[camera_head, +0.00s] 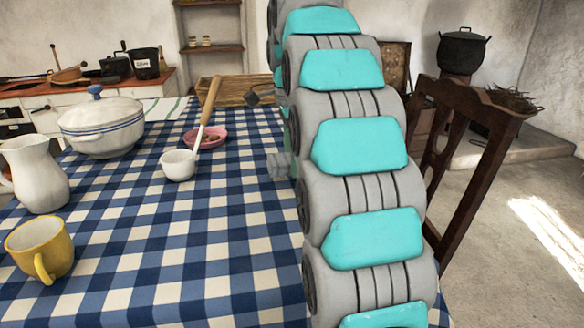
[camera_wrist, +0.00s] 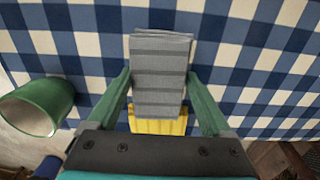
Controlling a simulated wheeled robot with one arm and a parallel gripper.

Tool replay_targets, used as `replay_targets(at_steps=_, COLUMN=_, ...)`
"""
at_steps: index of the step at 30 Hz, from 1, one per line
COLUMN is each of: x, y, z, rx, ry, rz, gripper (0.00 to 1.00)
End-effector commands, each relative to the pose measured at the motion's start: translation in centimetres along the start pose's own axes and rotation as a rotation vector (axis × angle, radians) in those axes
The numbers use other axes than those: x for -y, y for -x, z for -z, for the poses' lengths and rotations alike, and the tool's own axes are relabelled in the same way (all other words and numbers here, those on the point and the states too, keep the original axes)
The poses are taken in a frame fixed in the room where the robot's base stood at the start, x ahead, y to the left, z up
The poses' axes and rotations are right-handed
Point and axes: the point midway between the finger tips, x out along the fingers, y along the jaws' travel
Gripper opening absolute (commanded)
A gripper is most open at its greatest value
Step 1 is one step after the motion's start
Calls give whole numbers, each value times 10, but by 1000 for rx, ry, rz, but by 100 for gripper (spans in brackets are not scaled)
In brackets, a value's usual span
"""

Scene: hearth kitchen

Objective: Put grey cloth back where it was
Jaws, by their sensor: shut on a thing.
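The grey cloth (camera_wrist: 160,75) is a folded, striped stack, in the middle of the wrist view. My gripper (camera_wrist: 160,85) is shut on it, with one green finger along each side. The blue-and-white checked tablecloth (camera_wrist: 245,50) lies below. I cannot tell whether the cloth touches it. Part of a yellow thing (camera_wrist: 158,127) shows at the cloth's lower end, close to my gripper's palm. In the head view my arm hides most of the gripper and the cloth.
A green round container (camera_wrist: 38,105) stands at the left of the wrist view. On the table are a white pot (camera_head: 102,125), a white jug (camera_head: 38,175), a yellow mug (camera_head: 40,247), a white ladle (camera_head: 179,165) and a pink bowl (camera_head: 212,138). A wooden chair (camera_head: 470,170) stands right.

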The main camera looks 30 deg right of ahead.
Motion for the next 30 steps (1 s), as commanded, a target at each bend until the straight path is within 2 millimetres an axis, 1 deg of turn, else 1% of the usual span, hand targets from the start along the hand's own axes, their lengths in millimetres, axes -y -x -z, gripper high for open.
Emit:
replay_targets(at_steps=5, x=1, y=-4, z=2, rx=-1, ry=0, rz=-3, gripper=32)
replay_targets(at_steps=15, x=1, y=-34, z=1, rx=0, ry=0, rz=-3, gripper=32)
replay_targets(at_steps=28, x=1, y=-40, z=1, rx=0, ry=0, rz=-1, gripper=32)
replay_targets(at_steps=29, x=2, y=-39, z=1, rx=0, ry=0, rz=-1, gripper=87)
replay_targets(at_steps=30, x=2, y=-39, z=1, rx=-1, ry=0, rz=-1, gripper=92)
